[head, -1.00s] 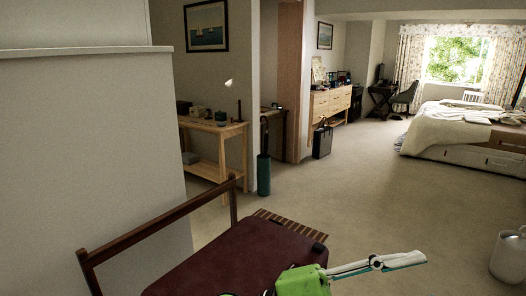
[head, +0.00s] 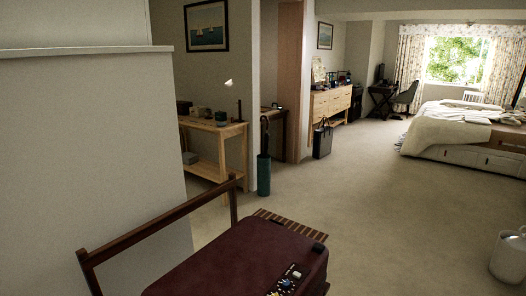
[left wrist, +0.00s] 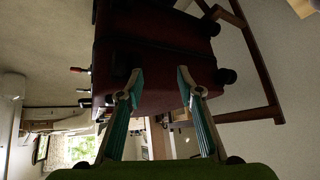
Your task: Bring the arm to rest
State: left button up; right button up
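The dark red suitcase (head: 235,258) lies on a dark wooden rack (head: 160,233) at the bottom of the head view. Small metal and dark fittings show along its near right edge. The suitcase also fills the upper middle of the left wrist view (left wrist: 155,45), appearing rotated. My left gripper (left wrist: 158,76) shows there with its two teal-lined fingers spread apart. The suitcase is beyond the fingertips, and I see nothing held between them. Whether the fingertips touch it I cannot tell. Neither gripper shows in the head view now.
A pale wall (head: 90,150) stands close on the left. A wooden side table (head: 215,145) and a dark green umbrella stand (head: 263,175) are behind the suitcase. A white bin (head: 508,257) stands at the lower right. Carpet (head: 400,215) between is clear.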

pick_arm(q)
jog(key=s+a+f+g, duration=0.1)
jog(key=s+f+g, duration=0.4)
jog(key=s, duration=0.8)
notch_tip(320, 180, down, 26)
jog(key=m, duration=0.1)
jog(key=s+a+f+g, duration=0.2)
jog(key=s+a+f, duration=0.1)
jog(key=s+f, duration=1.3)
jog(key=shift+s+a+f, duration=0.15)
jog(key=shift+s+f, duration=0.1)
jog(key=shift+s, duration=0.75)
